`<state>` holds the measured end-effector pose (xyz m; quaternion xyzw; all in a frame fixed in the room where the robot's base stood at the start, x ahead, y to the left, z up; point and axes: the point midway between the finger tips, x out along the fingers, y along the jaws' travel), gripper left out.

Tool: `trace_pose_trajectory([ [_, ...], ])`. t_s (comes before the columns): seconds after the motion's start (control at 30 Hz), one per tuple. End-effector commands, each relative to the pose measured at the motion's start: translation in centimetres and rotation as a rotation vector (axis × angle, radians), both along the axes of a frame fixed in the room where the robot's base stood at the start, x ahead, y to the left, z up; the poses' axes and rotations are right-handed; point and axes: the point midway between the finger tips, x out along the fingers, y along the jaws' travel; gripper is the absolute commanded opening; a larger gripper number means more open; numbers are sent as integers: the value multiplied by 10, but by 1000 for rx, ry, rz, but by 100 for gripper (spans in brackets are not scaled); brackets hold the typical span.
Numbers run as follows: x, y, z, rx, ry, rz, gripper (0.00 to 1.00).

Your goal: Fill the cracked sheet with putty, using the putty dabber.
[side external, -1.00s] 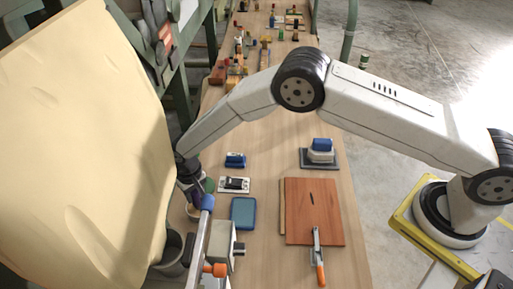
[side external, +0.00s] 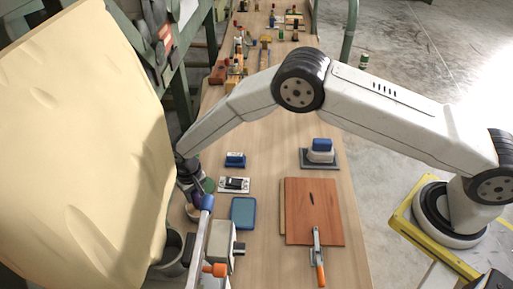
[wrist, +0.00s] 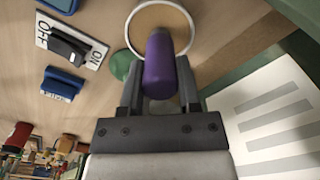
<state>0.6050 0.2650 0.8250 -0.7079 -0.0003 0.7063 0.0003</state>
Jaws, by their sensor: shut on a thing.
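The cracked sheet (side external: 328,222) is a reddish-brown wood panel lying flat on the bench, with a short dark crack (side external: 311,195) in its upper middle. My gripper (wrist: 158,88) is shut on a purple handle (wrist: 159,58), which I take to be the putty dabber. In the side view my gripper (side external: 190,188) is at the bench's left edge, well left of the sheet. The handle is over or in a round white-rimmed container (wrist: 133,22); its working end is hidden. A green disc (wrist: 121,66) lies beside the container.
A blue tray (side external: 243,213), an ON/OFF switch (side external: 234,184) and a small blue block (side external: 235,160) are near my gripper. An orange-handled tool (side external: 319,265) overlaps the sheet's front edge. A blue-and-white block (side external: 320,150) sits behind it. A large pale veneer (side external: 75,150) hangs at left.

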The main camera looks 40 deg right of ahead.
Motion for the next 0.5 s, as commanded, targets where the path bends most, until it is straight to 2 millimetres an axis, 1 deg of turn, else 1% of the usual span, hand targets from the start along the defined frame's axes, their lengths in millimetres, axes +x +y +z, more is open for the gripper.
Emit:
trace_pose_trajectory([
  [0.03, -2, -1, -2, -2, 4, 0, 0],
  [0.17, -2, -1, -1, -2, 4, 0, 0],
  [0.5, -1, 0, 18, -1, 2, 0, 0],
])
